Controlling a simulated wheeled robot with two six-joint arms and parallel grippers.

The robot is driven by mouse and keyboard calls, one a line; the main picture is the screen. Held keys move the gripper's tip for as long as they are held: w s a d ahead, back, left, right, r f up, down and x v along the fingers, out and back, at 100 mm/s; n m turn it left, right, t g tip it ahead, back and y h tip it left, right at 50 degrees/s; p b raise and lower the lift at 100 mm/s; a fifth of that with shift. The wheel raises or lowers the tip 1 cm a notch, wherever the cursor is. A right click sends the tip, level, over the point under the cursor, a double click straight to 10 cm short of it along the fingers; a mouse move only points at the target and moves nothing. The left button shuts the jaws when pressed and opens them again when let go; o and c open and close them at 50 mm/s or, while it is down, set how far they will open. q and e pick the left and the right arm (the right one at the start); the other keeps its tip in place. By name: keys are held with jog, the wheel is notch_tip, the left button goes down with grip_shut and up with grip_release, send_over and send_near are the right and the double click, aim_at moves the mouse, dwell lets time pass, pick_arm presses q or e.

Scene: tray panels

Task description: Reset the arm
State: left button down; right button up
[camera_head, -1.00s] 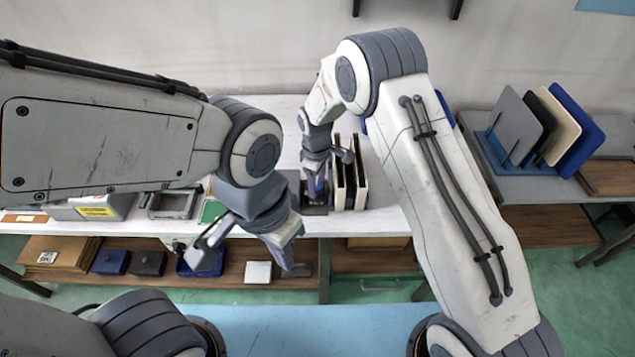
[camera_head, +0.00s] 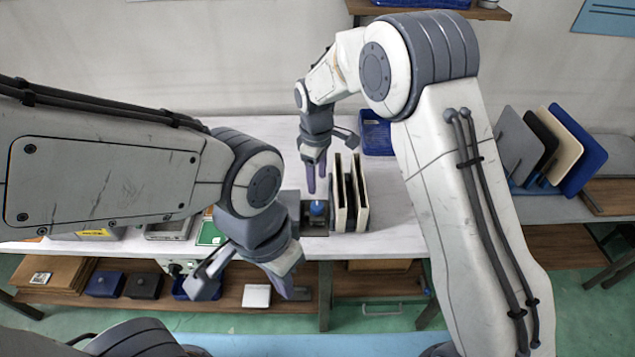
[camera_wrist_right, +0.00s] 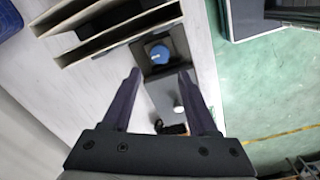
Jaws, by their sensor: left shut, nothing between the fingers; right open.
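My right gripper (camera_head: 316,185) is open and empty, pointing down above the white table (camera_head: 390,225). Below its fingertips a blue round knob (camera_head: 317,208) sits on a dark grey base. The right wrist view shows the open fingers (camera_wrist_right: 158,85) with the blue knob (camera_wrist_right: 160,53) beyond them, apart from the fingers. My left gripper (camera_head: 292,292) is shut and empty, hanging in front of the table's front edge. The left arm hides part of the table on the left.
Upright cream and black panels (camera_head: 338,205) stand just right of the knob. A blue bin (camera_head: 376,135) is behind them. A rack of upright panels (camera_head: 550,150) stands on the right table. Several items, including a small white box (camera_head: 257,296), lie on the lower shelf.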

dwell(0.3)
jog(key=s+a+r+m, duration=0.1)
jog(key=s+r, duration=0.5)
jog(key=s, duration=0.1)
jog(key=s+d+r+m, duration=0.2)
jog(key=s, duration=1)
jog(key=s+d+r+m+y, duration=0.1)
jog(key=s+d+r+m, duration=0.1)
jog(key=s, duration=1)
jog(key=shift+s+d, duration=0.3)
jog(key=shift+d, duration=0.35)
jog(key=shift+r, duration=0.1)
